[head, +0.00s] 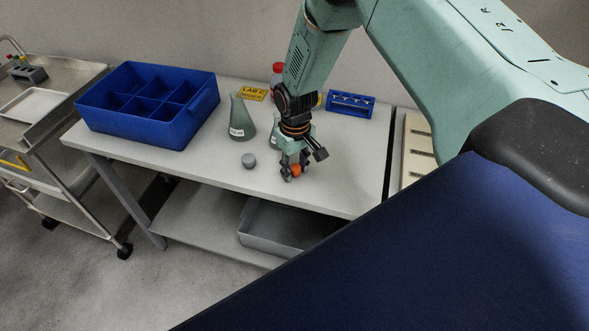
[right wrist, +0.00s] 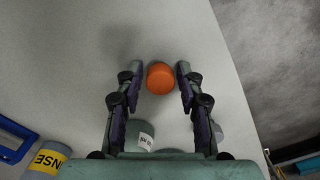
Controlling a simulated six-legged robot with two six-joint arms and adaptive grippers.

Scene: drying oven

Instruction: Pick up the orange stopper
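The orange stopper (head: 296,170) is at the front part of the white table, partly hidden by my right gripper (head: 294,172) in the head view. In the right wrist view the stopper (right wrist: 160,79) lies between the fingertips of my right gripper (right wrist: 160,70). The fingers are apart, with a narrow gap on each side of the stopper, so the gripper is open around it and does not visibly touch it. My left gripper is in neither view.
A grey stopper (head: 248,160) and a labelled flask (head: 242,119) stand left of the gripper; another flask is partly hidden behind it. A blue divided bin (head: 148,103) is at the left, a blue rack (head: 351,103) behind. The table's front edge is close.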

